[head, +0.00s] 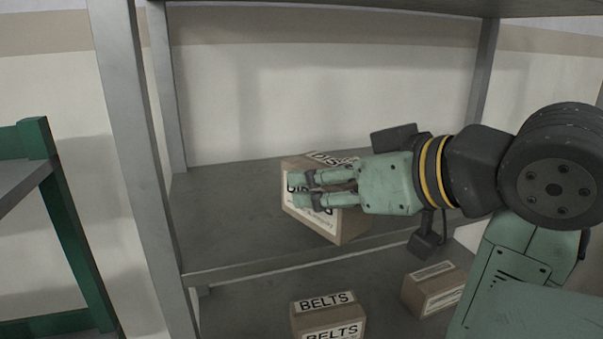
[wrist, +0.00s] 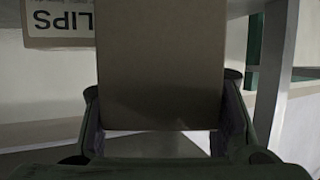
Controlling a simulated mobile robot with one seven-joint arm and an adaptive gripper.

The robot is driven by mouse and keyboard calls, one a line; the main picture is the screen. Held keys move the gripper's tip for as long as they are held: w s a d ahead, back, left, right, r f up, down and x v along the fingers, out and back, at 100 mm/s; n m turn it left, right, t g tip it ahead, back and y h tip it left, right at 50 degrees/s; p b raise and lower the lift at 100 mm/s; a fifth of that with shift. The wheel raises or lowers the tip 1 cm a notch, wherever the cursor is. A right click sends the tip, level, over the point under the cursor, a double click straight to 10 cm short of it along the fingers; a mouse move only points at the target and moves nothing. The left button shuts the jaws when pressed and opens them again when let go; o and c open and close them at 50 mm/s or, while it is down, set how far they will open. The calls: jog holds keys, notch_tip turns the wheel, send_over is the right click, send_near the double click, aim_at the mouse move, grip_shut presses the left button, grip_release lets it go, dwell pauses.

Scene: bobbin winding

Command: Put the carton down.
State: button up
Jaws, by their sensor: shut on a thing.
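A brown carton (head: 350,226) with white labels is between the fingers of my gripper (head: 316,189), at the upper shelf board in the head view. My gripper is shut on it, with a finger on each side. In the wrist view the carton's plain brown face (wrist: 160,75) fills the middle between the fingers (wrist: 163,125). The carton sits tilted in the head view, its lower corner close to the board's front edge. I cannot tell whether its underside touches the board. My fingers hide part of its top and labels.
The grey shelf board (head: 225,225) is clear to the left. Grey posts (head: 130,120) stand at its ends. Below are a BELTS carton (head: 328,318) and another carton (head: 432,290). The wrist view shows a carton lettered LIPS (wrist: 60,40). A green rack (head: 75,230) stands left.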

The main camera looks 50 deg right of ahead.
jog(key=w+p, duration=0.1)
jog(key=w, duration=0.4)
jog(key=w+f+p, duration=0.1)
jog(key=w+p, duration=0.1)
jog(key=w, duration=0.3)
jog(key=w+p, duration=0.1)
jog(key=w, duration=0.4)
jog(key=shift+w+d+f, duration=0.2)
jog(key=shift+w, duration=0.1)
jog(key=shift+f+p, duration=0.75)
jog(key=shift+f, duration=1.05)
jog(key=shift+f, duration=0.15)
jog(key=o, duration=1.3)
jog(key=shift+c, duration=0.2)
jog(key=shift+r, duration=0.25)
jog(key=shift+s, duration=0.3)
jog(key=b+v, duration=0.3)
jog(key=v, duration=0.8)
jog(key=shift+s+r, duration=0.1)
jog(key=shift+r, duration=0.05)
